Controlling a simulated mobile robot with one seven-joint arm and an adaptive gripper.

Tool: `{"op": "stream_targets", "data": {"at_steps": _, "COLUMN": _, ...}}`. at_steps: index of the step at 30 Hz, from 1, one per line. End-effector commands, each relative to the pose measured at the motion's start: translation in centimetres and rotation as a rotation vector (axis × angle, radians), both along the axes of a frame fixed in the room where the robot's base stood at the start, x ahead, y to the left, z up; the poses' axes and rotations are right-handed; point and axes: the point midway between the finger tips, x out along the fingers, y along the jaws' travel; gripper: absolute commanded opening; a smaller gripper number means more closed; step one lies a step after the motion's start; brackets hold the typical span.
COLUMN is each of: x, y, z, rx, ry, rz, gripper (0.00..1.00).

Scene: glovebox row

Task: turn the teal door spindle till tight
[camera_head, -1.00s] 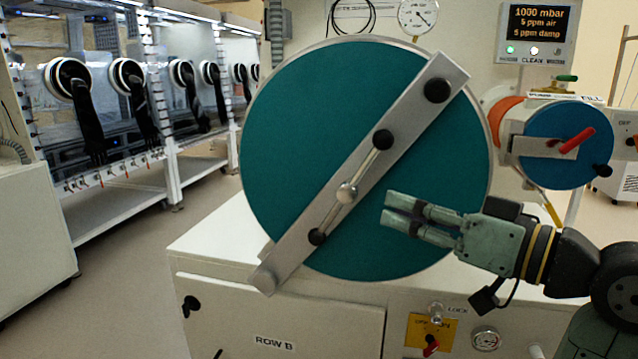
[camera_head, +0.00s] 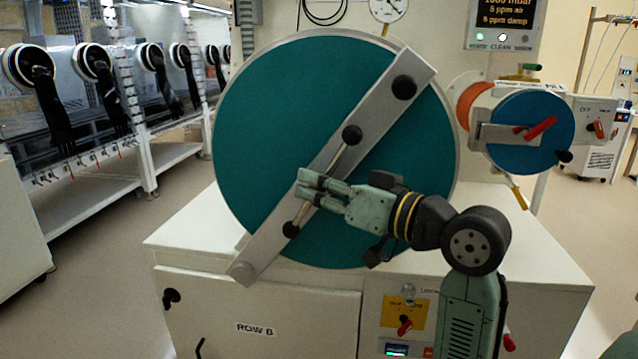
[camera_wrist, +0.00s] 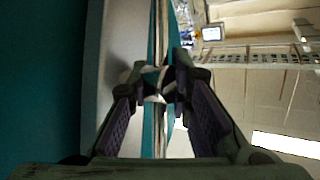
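The large round teal door (camera_head: 270,125) stands upright with a grey diagonal bar (camera_head: 375,110) across it. On the bar is the spindle handle, a thin metal rod (camera_head: 336,160) with a black knob at its upper end (camera_head: 352,135) and another at its lower end (camera_head: 291,229). My gripper (camera_head: 304,183) reaches in from the right over the handle's middle and hides the silver hub. In the wrist view, the two fingertips (camera_wrist: 160,82) are apart, with a pale metal part of the spindle (camera_wrist: 153,84) between them. Firm contact cannot be made out.
A smaller blue round door (camera_head: 530,110) with a red handle (camera_head: 541,128) is at the right. A gauge (camera_head: 388,8) and a display panel (camera_head: 505,22) are above. A white cabinet (camera_head: 260,300) stands below the door. Open floor (camera_head: 110,270) lies at the left.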

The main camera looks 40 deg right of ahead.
Motion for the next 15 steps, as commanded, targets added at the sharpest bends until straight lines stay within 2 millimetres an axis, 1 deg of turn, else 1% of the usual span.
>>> {"op": "stream_targets", "data": {"at_steps": 3, "x": -0.01, "y": -0.01, "z": -0.02, "rx": 0.0, "ry": 0.0, "rz": 0.0, "gripper": 0.19}}
{"op": "stream_targets", "data": {"at_steps": 11, "x": -0.03, "y": -0.02, "z": -0.02, "rx": 0.0, "ry": 0.0, "rz": 0.0, "gripper": 0.01}}
{"op": "stream_targets", "data": {"at_steps": 12, "x": -0.04, "y": -0.03, "z": -0.01, "rx": 0.0, "ry": 0.0, "rz": 0.0, "gripper": 0.0}}
{"op": "stream_targets", "data": {"at_steps": 15, "x": -0.04, "y": -0.03, "z": -0.01, "rx": 0.0, "ry": 0.0, "rz": 0.0, "gripper": 0.0}}
